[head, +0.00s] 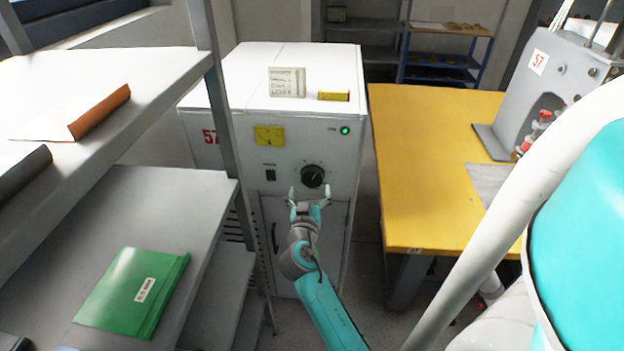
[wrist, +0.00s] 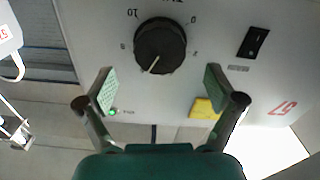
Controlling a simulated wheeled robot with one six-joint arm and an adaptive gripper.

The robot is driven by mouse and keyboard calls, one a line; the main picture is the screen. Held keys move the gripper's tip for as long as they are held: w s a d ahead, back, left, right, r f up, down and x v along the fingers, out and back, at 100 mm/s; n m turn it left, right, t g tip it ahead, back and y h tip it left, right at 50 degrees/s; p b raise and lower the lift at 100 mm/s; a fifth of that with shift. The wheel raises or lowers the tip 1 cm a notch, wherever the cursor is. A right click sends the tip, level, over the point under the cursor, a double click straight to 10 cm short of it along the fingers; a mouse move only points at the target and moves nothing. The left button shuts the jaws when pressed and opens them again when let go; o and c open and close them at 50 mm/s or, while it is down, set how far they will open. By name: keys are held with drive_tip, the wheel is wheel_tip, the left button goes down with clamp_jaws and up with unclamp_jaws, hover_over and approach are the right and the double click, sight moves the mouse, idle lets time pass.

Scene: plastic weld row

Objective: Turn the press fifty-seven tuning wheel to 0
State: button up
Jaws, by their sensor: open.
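The tuning wheel is a black round knob (head: 312,176) on the front of the white cabinet (head: 215,180) marked 57. In the wrist view the knob (wrist: 160,46) has a pale pointer line running toward its lower left edge in the picture. Printed numbers stand around it, with 10 at upper left and 0 at upper right. The pointer is not at the 0. My gripper (head: 309,193) is open and empty, just in front of the knob. In the wrist view its two fingers (wrist: 158,90) are spread apart, short of the knob and not touching it.
A grey shelf (head: 180,190) stands close on the left, a yellow table (head: 420,200) on the right.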

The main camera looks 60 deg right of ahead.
sight(312, 180)
drive_tip(key=x, duration=0.5)
drive_tip(key=shift+w+d, duration=0.15)
drive_tip(key=shift+d, duration=0.2)
drive_tip(key=c, duration=1.1)
